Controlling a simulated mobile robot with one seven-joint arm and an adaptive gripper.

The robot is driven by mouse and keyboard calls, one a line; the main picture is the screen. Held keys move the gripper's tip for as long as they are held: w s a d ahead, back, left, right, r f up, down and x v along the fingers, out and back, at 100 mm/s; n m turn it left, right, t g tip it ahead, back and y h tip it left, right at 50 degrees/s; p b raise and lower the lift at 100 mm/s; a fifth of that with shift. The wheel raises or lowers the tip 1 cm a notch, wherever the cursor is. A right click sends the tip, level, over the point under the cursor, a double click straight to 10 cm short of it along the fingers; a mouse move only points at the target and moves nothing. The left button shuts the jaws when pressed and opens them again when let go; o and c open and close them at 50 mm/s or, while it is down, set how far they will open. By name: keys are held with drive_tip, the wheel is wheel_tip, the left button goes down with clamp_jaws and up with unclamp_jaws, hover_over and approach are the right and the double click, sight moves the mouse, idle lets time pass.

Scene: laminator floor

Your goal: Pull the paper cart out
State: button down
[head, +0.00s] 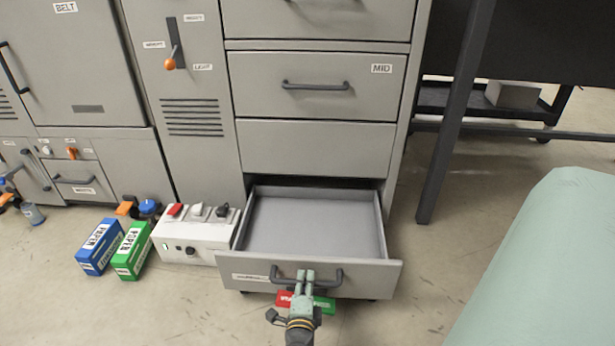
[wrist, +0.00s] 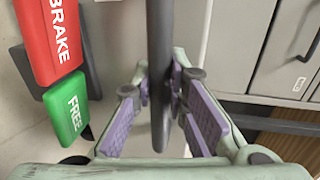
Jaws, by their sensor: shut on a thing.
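The paper cart (head: 358,274) is a grey open-topped box at the bottom of the grey cabinet. It stands out from the cabinet front, and its inside looks empty. Its dark bar handle (head: 334,278) is on the front panel. My gripper (head: 305,277) is shut on this handle near its middle. In the wrist view the handle (wrist: 160,40) runs upright between the purple-padded fingers of my gripper (wrist: 161,88). A red BRAKE pedal (wrist: 52,38) and a green FREE pedal (wrist: 68,112) show beside the handle in the wrist view.
A white switch box (head: 195,238) stands close to the cart's left side. A green paper box (head: 131,250) and a blue paper box (head: 99,247) lie further left. A dark table leg (head: 452,125) stands to the right. Floor right of the cart is clear.

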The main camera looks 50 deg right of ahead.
drive_tip(key=shift+s+a, duration=0.3)
drive_tip(key=shift+a, duration=0.05)
drive_tip(key=c, duration=1.6)
unclamp_jaws()
drive_tip(key=v, duration=0.7)
drive_tip(key=shift+s+a, duration=0.15)
drive_tip(key=shift+a, duration=0.05)
